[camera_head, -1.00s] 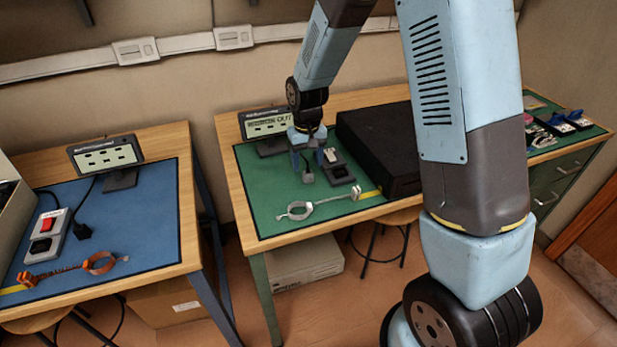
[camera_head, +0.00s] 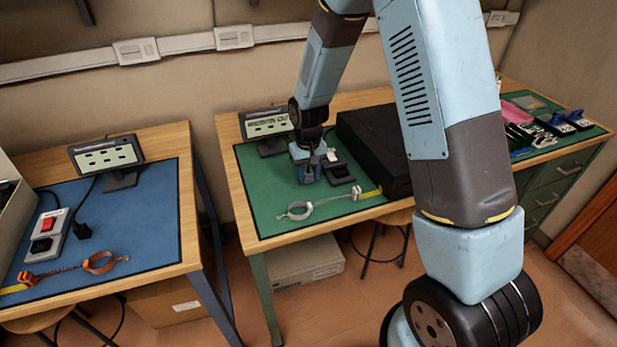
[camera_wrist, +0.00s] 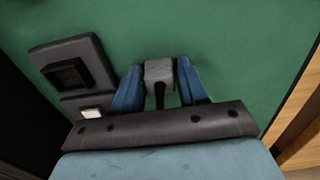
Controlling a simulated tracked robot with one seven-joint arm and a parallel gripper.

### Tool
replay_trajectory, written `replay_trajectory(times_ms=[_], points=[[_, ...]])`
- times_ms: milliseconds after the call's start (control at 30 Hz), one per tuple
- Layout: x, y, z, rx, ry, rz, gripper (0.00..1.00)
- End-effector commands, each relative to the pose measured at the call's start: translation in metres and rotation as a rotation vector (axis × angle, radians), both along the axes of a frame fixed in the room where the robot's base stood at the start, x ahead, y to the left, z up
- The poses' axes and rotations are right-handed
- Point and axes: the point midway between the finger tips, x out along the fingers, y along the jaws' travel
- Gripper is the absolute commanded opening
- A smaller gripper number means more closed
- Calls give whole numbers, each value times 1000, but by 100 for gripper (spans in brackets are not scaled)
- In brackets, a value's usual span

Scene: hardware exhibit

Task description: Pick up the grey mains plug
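The grey mains plug (camera_wrist: 159,70) lies on the green mat (camera_head: 262,195), with its dark cord end toward my wrist. My gripper (camera_wrist: 161,78) is down at the mat with one blue finger on each side of the plug. The fingers are very close to its sides; I cannot tell whether they press on it. In the head view my gripper (camera_head: 309,173) hides the plug.
A dark socket unit with a white switch (camera_head: 338,173) sits just right of my gripper. A black box (camera_head: 375,145) stands farther right, a display (camera_head: 267,125) behind. The mat's left side is clear.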

Motion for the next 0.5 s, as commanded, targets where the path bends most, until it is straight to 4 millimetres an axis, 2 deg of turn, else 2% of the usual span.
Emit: replay_trajectory(times_ms=[33,233,500], points=[[0,0,0,0,0,0,37],[0,0,0,0,0,0,19],[0,0,2,0,0,0,19]])
